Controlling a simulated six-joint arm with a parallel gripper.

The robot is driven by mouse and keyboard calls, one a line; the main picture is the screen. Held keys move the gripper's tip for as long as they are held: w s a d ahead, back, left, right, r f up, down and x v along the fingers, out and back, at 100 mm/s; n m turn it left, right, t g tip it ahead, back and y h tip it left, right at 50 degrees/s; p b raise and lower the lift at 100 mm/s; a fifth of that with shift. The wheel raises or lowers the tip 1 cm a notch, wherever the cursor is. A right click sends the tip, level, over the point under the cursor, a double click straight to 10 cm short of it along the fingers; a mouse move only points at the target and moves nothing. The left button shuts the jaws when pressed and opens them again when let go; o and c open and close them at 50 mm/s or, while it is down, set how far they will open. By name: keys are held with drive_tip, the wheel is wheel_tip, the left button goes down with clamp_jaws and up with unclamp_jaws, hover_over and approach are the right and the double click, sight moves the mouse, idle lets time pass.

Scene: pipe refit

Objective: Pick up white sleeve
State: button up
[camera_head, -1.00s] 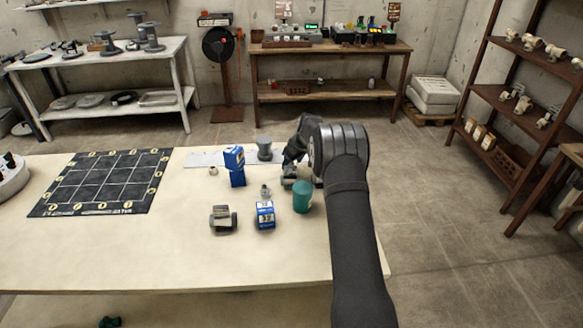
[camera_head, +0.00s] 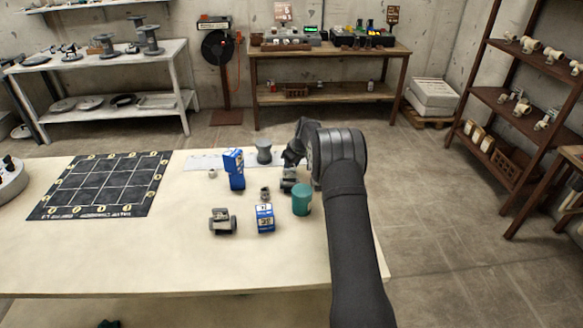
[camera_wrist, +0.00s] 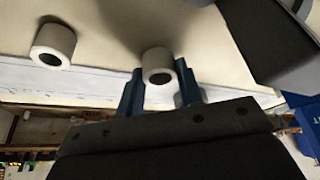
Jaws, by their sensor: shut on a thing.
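A white sleeve (camera_wrist: 158,65), a short thick-walled tube, sits between the two blue fingers of my gripper (camera_wrist: 158,85) in the wrist view. The fingers are shut on it from both sides, and its open end faces the camera. A second, similar white sleeve (camera_wrist: 52,45) stands apart to the left in that view. In the head view my gripper is at the table's far right, mostly hidden by my own arm, so the held sleeve cannot be made out there. I cannot tell whether it touches the table.
Near the gripper stand a green cup (camera_head: 302,200), blue boxes (camera_head: 264,218) (camera_head: 236,172), a grey spool (camera_head: 264,152) and a grey fitting (camera_head: 222,221). A small pale ring (camera_head: 212,173) lies farther left. A black grid mat (camera_head: 103,184) lies at left. The table's front is clear.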

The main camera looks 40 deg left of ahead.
drive_tip(key=shift+r, duration=0.5)
wheel_tip(320, 180, up, 3)
drive_tip(key=shift+f, duration=0.1)
drive_tip(key=w+d+r+n, duration=0.1)
drive_tip(key=d+r, duration=0.4)
drive_tip(key=d, duration=0.6)
drive_tip(key=w+d+r+n, duration=0.1)
drive_tip(key=d+r, duration=0.5)
drive_tip(key=d, duration=0.6)
drive_tip(key=s+d+r+n+g, duration=0.2)
drive_tip(key=s+d+r+n, duration=0.15)
drive_tip(key=s+d, duration=0.7)
drive_tip(key=s+d+r+n+g, duration=0.15)
drive_tip(key=s+d+n, duration=0.25)
drive_tip(key=s+d, duration=0.7)
drive_tip(key=shift+m+h, duration=0.25)
drive_tip(key=shift+h, duration=0.15)
drive_tip(key=w+a+f, duration=0.1)
drive_tip(key=a+f, duration=0.1)
drive_tip(key=w+a+f, duration=0.1)
drive_tip(key=a+f, duration=0.1)
drive_tip(key=a, duration=0.1)
drive_tip(key=w+a+f, duration=0.1)
drive_tip(key=a+f, duration=0.1)
drive_tip(key=shift+a, duration=0.4)
drive_tip(key=shift+f, duration=2)
drive_tip(key=shift+f, duration=0.1)
